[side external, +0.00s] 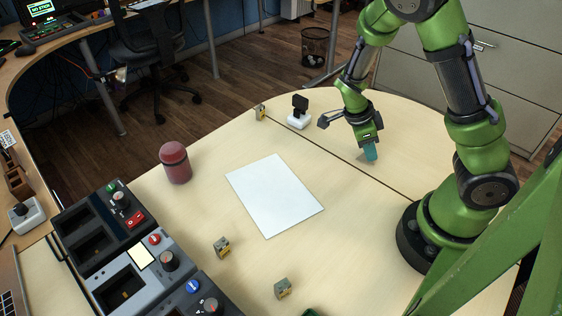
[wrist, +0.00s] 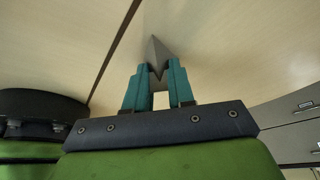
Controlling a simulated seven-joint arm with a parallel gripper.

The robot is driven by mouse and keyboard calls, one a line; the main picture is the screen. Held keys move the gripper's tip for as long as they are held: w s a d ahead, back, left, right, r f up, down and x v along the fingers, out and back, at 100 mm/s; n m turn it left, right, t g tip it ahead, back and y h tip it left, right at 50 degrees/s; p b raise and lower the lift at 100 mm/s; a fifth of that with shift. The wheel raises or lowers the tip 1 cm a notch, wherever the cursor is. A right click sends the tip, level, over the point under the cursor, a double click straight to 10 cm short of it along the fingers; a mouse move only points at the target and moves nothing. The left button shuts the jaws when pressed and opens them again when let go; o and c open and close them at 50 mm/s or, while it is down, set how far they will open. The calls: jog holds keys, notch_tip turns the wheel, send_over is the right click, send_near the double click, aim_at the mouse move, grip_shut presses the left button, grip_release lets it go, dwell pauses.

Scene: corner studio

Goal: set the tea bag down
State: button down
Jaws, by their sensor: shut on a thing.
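My gripper (side external: 370,153) is low over the far right part of the wooden table (side external: 330,150), beyond the dark seam, with its teal fingers pointing down. In the wrist view my gripper (wrist: 158,74) is shut on a small grey pointed piece, which I take to be the tea bag (wrist: 157,52). Its tip sticks out past the fingertips. Its lower part is hidden between the fingers. In the side view it is too small to make out clearly. I cannot tell whether it touches the table.
A white sheet (side external: 274,194) lies mid-table. A dark red canister (side external: 175,163) stands left of it. Small grey-yellow blocks (side external: 222,247) are scattered about. A black device on a white base (side external: 299,113) stands left of my gripper. Control boxes (side external: 130,262) line the left edge.

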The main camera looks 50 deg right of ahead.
jog(key=c, duration=0.9)
grip_release()
jog(key=shift+o, duration=0.2)
jog(key=v, duration=1.1)
jog(key=s+a+r+n+t+y, duration=0.2)
jog(key=a+r+n+t, duration=0.3)
jog(key=n, duration=0.6)
jog(key=s+a+r+n+t+y, duration=0.2)
jog(key=a+r+n+t, duration=0.3)
jog(key=n, duration=0.7)
notch_tip(320, 180, up, 3)
jog(key=shift+a+r+y, duration=0.2)
jog(key=shift+a+y, duration=0.4)
jog(key=shift+a, duration=0.35)
